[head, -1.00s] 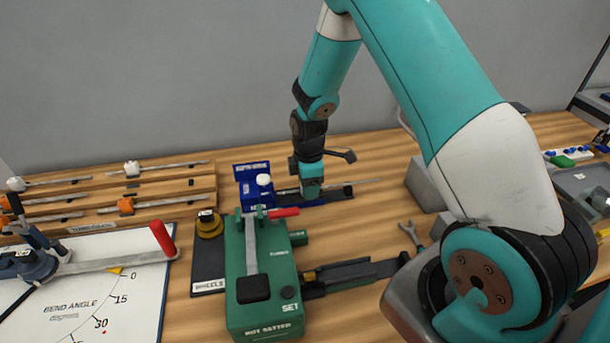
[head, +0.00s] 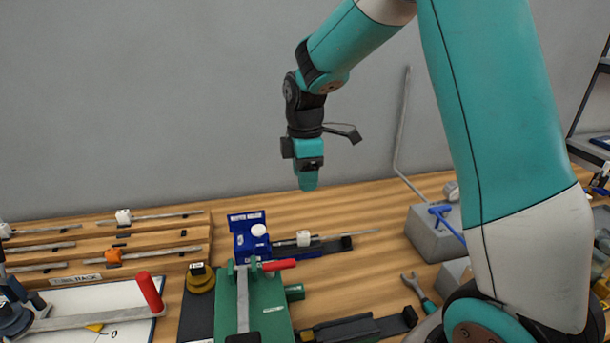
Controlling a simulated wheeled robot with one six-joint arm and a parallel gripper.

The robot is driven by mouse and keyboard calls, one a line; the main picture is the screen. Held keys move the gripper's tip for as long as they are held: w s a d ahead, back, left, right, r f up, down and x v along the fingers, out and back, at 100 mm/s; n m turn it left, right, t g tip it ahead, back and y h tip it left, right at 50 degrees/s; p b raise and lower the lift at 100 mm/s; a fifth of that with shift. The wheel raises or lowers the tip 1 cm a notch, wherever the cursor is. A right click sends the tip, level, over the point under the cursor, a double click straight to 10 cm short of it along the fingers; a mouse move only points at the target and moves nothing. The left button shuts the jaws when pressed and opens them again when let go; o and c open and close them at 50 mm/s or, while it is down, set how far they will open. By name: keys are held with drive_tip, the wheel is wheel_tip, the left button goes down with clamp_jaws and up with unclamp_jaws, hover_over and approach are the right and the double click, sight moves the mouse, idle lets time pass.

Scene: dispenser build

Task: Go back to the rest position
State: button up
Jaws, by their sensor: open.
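My gripper (head: 308,183) hangs from the teal arm above the back of the wooden bench, fingers pointing down. It is clear of everything below it, and I see nothing held in it. The gap between the fingers is too small to make out from this side. Below it, a blue fixture (head: 246,228) with a white round knob stands on the bench.
A green machine (head: 262,305) with a red-tipped lever stands in front of the blue fixture. A wooden rack (head: 150,235) with several rods is at left, near a red-handled bending lever (head: 150,292). A grey block (head: 432,238) with a bent rod stands at right, behind a wrench (head: 415,288).

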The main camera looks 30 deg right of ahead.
drive_tip(key=shift+a+r, duration=0.1)
drive_tip(key=shift+r, duration=0.05)
idle(0.4)
drive_tip(key=s+a+r+m+y, duration=0.2)
drive_tip(key=s+a+r+m, duration=0.1)
drive_tip(key=s+a, duration=0.6)
drive_tip(key=s+a+r+m+y, duration=0.2)
drive_tip(key=s+a, duration=0.7)
drive_tip(key=s, duration=0.7)
drive_tip(key=shift+s+r+m, duration=0.2)
drive_tip(key=shift+r+m, duration=0.6)
drive_tip(key=shift+m, duration=0.1)
